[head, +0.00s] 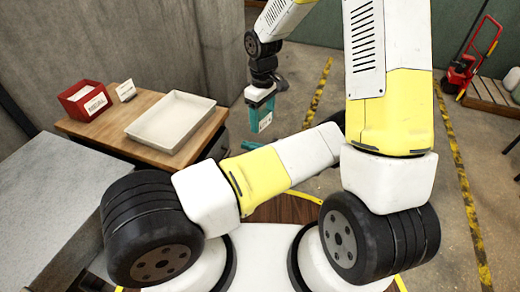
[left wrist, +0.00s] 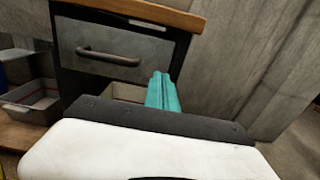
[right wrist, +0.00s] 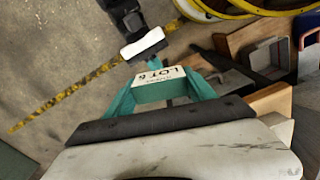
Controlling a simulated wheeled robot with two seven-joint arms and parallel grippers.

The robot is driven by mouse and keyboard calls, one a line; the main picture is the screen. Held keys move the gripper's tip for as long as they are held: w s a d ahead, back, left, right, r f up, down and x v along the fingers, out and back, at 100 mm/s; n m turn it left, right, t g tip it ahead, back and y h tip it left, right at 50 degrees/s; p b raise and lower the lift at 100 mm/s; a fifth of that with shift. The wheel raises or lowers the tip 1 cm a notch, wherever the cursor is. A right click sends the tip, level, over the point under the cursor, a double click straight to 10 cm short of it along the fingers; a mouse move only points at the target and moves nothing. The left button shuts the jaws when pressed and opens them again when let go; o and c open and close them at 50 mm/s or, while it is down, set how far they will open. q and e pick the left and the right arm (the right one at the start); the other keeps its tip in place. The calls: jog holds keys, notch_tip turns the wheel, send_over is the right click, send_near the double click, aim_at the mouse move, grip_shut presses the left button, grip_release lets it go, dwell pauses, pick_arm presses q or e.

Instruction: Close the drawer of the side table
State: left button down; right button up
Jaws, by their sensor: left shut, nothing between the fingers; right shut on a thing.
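The side table (head: 150,115) stands at the left in the head view, with a wooden top. In the left wrist view its grey drawer front (left wrist: 120,45) has a bar handle (left wrist: 108,57). A dark gap shows between the front and the wooden top; how far the drawer is out is hard to tell. My left gripper (left wrist: 160,78) is shut and empty, right of the handle and apart from it. It shows partly behind my forearm in the head view (head: 250,145). My right gripper (head: 262,112) is shut on a white tag (right wrist: 160,74) lettered "LOT".
On the tabletop are a white tray (head: 138,129), a red box (head: 85,100) and a small card (head: 126,91). A grey counter (head: 50,190) stands in front. A grey bin (left wrist: 35,100) is low at the left. A wall (left wrist: 240,60) stands right of the table.

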aim_at(227, 140)
pick_arm(q)
jog(key=x, duration=0.6)
jog(key=shift+a, duration=0.1)
jog(key=shift+x, duration=2.35)
